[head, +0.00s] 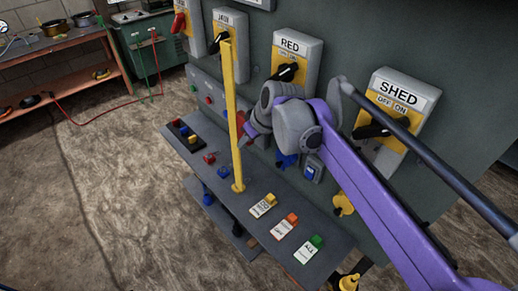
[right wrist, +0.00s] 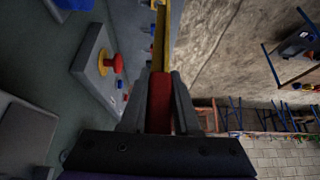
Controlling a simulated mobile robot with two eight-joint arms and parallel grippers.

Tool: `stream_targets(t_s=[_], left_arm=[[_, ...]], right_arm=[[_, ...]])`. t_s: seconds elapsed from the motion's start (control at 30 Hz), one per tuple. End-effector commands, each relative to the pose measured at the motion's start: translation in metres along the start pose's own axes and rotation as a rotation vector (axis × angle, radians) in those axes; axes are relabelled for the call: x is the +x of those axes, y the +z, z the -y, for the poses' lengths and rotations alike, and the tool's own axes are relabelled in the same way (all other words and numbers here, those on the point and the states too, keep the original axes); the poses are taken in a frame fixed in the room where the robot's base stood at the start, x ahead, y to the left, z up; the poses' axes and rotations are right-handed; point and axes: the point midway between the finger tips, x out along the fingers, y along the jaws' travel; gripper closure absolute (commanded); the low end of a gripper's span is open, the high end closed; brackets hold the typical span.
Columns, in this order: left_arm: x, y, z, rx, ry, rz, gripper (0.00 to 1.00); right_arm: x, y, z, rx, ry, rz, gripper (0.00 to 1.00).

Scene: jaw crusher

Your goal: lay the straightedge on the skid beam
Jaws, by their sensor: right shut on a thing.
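The straightedge is a long yellow bar (head: 231,100) that stands nearly upright in the head view, in front of the grey panel. Its lower end shows at or above the grey shelf; I cannot tell whether it touches. My right gripper (head: 245,125) is at the bar's middle. In the right wrist view, the right gripper (right wrist: 159,100) is shut on a red block (right wrist: 159,105), with the yellow bar (right wrist: 159,40) running on beyond it. I cannot pick out the skid beam for sure. My left gripper is not in view.
A grey shelf (head: 225,170) with tags and coloured buttons juts from the panel. Switch boxes labelled RED (head: 297,52) and SHED (head: 402,100) are on the panel close to my right arm. A wooden bench (head: 60,45) stands at back left. The floor at left is mostly clear.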

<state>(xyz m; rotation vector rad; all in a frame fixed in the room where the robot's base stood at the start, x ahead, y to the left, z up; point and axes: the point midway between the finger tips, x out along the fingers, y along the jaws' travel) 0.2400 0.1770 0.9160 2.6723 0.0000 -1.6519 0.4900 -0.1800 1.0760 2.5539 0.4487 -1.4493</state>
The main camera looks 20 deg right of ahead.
Motion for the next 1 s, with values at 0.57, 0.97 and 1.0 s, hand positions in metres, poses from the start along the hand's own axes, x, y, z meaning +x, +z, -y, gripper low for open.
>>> stream_targets(t_s=[0.57,0.97,1.0], left_arm=[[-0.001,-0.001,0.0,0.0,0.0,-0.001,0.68],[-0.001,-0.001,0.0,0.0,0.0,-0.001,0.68],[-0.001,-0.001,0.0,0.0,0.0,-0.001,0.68]], right_arm=[[0.033,0.02,-0.041,-0.001,-0.001,-0.001,1.0],[0.06,0.036,-0.044,0.0,-0.001,-0.001,1.0],[0.06,0.036,-0.044,0.0,-0.001,-0.001,1.0]])
